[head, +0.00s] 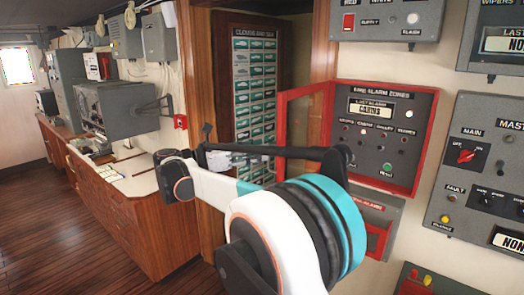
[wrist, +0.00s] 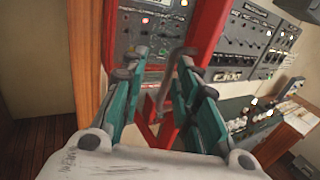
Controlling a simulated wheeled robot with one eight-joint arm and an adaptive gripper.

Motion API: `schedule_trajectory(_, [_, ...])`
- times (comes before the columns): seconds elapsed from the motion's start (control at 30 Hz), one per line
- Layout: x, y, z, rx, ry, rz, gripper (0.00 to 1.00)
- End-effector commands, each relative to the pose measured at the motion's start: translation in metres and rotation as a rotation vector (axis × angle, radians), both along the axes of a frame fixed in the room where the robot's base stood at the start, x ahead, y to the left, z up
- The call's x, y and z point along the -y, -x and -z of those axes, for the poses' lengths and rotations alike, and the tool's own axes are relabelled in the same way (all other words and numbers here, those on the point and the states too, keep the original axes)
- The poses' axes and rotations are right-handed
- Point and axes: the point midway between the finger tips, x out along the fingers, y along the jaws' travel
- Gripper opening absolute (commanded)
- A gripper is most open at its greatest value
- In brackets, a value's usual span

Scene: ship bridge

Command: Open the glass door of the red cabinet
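The red cabinet (head: 418,150) is a red-framed fire alarm panel on the wall at the right of the head view. Its red-framed glass door (head: 281,117) stands swung out to the left, clearly away from the panel face. In the wrist view the red door frame (wrist: 205,30) runs up beyond the fingers. My gripper (wrist: 158,68) has its two teal fingers apart, one on each side of a grey bent handle (wrist: 172,72). Whether either finger touches the handle I cannot tell. In the head view my arm covers the lower door, and I cannot make out the fingers.
Grey control panels (head: 480,175) crowd the wall to the right. A wooden post (head: 321,60) and a chart board (head: 255,85) stand behind the door. Wooden floor (head: 60,235) is clear at the left.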

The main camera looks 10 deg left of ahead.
Motion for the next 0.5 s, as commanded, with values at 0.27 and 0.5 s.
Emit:
schedule_trajectory(0.27, [-0.054, 0.034, 0.0, 0.001, 0.0, -0.004, 0.28])
schedule_trajectory(0.5, [-0.078, 0.05, 0.0, 0.003, 0.001, -0.001, 0.28])
